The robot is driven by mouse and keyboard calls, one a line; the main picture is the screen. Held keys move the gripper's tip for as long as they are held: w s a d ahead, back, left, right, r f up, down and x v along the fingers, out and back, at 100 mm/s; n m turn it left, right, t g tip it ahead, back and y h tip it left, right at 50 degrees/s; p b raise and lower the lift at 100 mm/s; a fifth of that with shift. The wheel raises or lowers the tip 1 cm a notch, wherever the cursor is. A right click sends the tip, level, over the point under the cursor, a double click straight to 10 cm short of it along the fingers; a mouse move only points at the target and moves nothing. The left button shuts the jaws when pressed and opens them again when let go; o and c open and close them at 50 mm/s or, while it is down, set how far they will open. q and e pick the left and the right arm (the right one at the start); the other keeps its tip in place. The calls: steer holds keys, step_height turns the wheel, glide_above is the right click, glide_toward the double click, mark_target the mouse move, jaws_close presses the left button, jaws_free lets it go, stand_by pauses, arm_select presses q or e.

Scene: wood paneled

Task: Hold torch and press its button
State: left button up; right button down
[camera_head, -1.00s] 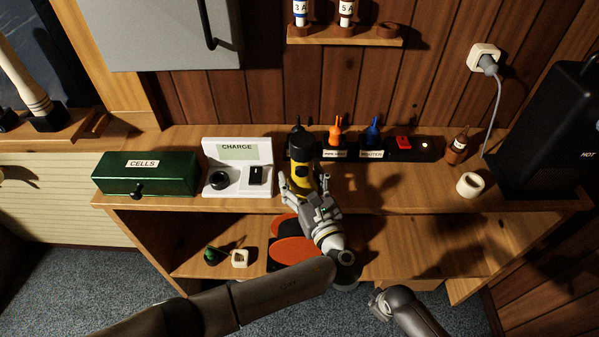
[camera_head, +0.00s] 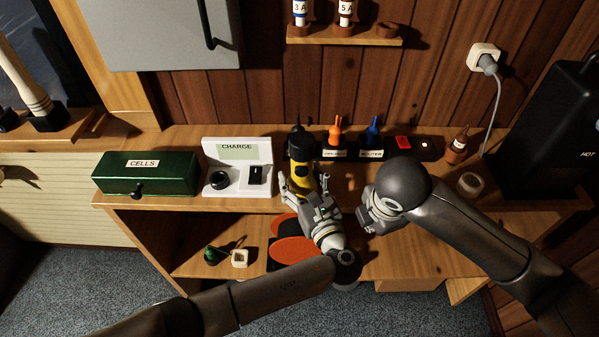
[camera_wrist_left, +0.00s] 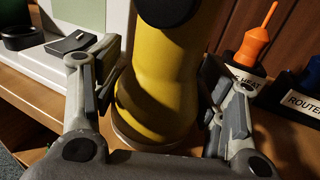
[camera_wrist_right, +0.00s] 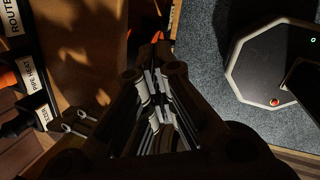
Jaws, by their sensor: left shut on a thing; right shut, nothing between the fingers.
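The torch (camera_head: 302,175) has a yellow body and a black top. It stands upright at the front of the wooden bench. My left gripper (camera_head: 306,190) is shut around its yellow body, and the left wrist view shows the torch (camera_wrist_left: 160,85) between the two fingers. I cannot make out the torch's button. My right gripper (camera_head: 366,214) is shut and empty, just right of my left gripper and apart from the torch. Its closed fingers (camera_wrist_right: 157,90) show in the right wrist view, where I cannot make out the torch.
Behind the torch stand an orange-tipped tool (camera_head: 336,131), a blue tool (camera_head: 373,131) and a red item (camera_head: 403,142). The white charge stand (camera_head: 237,185) and green cells box (camera_head: 150,175) are left. A cream ring (camera_head: 470,184) and black heater (camera_head: 545,140) are right.

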arm_select(q)
steer(key=shift+f, duration=0.2)
arm_select(e)
steer(key=w+a+r+m+t+y, duration=0.2)
steer(key=a+r+m+y, duration=0.1)
steer(key=a+r, duration=0.55)
steer(key=m+y, duration=0.2)
glide_toward(299, 174)
step_height(299, 174, up, 3)
steer(key=s, duration=0.3)
steer(key=shift+d+f+t, duration=0.1)
steer(key=shift+f+t, duration=0.1)
steer(key=shift+t, duration=0.1)
steer(key=shift+w, duration=0.1)
steer(key=x, duration=1)
